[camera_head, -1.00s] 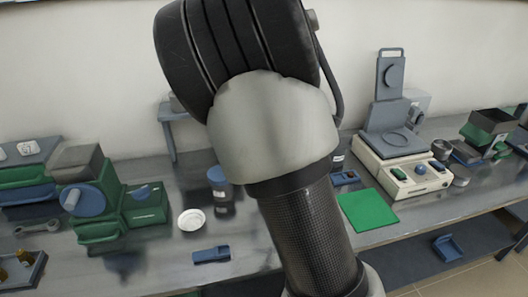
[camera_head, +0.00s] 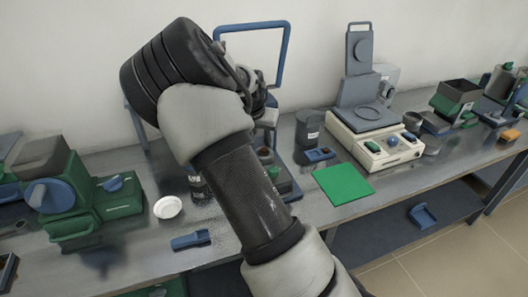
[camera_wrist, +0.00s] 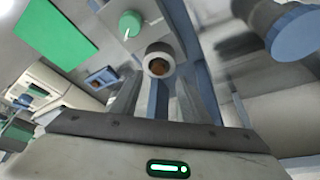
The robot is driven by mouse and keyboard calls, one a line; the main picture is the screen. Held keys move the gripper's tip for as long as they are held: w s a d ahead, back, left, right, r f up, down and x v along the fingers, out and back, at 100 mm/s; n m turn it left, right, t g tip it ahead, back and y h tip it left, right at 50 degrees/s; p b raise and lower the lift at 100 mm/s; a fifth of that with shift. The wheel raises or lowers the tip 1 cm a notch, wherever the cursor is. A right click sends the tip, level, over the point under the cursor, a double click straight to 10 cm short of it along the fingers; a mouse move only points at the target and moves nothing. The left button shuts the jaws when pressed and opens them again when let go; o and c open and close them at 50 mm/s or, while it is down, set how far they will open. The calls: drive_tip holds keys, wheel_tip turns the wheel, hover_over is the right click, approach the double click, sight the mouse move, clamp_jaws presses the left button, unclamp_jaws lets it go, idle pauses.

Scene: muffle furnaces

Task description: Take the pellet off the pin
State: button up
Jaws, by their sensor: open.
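In the wrist view, a round grey holder (camera_wrist: 158,51) with a brown-orange centre (camera_wrist: 158,66) lies just ahead of the space between my fingers. The brown part may be the pellet, but I cannot tell it from the pin. My gripper (camera_wrist: 160,84) is open, with one finger on each side and nothing visible gripped. In the head view, my arm hides most of the gripper. A small stand with a brown-topped piece (camera_head: 265,153) shows beside the arm, below a blue frame (camera_head: 287,55).
A green knob (camera_wrist: 130,24) and a blue upright (camera_wrist: 190,30) are close to the holder. A green mat (camera_head: 343,185) and a cream instrument (camera_head: 370,140) are to the right on the bench. A green machine with a blue knob (camera_head: 48,195) is at left.

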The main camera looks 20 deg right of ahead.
drive_tip(key=x, duration=0.4)
drive_tip(key=shift+d+f, duration=0.2)
drive_tip(key=shift+c, duration=0.4)
clamp_jaws()
